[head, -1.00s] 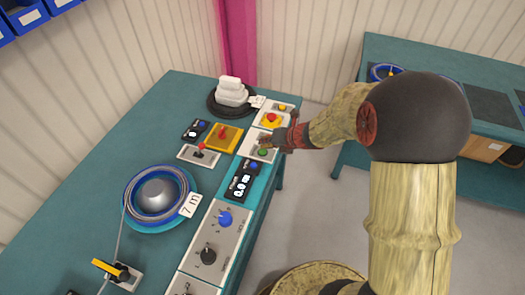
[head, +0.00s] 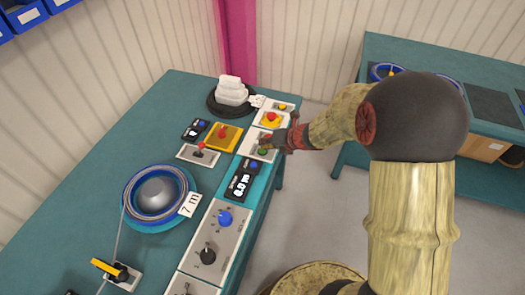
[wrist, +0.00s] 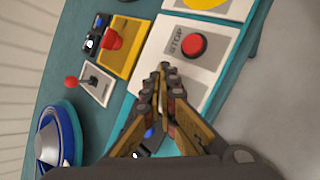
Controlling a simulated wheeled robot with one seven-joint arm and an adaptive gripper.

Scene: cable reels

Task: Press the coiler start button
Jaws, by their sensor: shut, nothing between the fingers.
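The green button (head: 263,152), which I take to be the coiler start button, shows partly on a pale panel (head: 251,150) at the bench's right edge. My gripper (head: 264,147) is shut and empty, its fingertips right over the button. I cannot tell whether they touch it. In the wrist view my gripper (wrist: 163,70) points at the same panel, and the green button is hidden behind the fingers. The red STOP button (wrist: 193,45) stands on this panel, just right of and beyond the fingertips.
A yellow-based emergency stop (head: 271,119) lies behind the panel. A cable coil (head: 158,194), red-knobbed lever (head: 201,147) and yellow box (head: 224,137) stand to the left. Open floor lies right of the bench.

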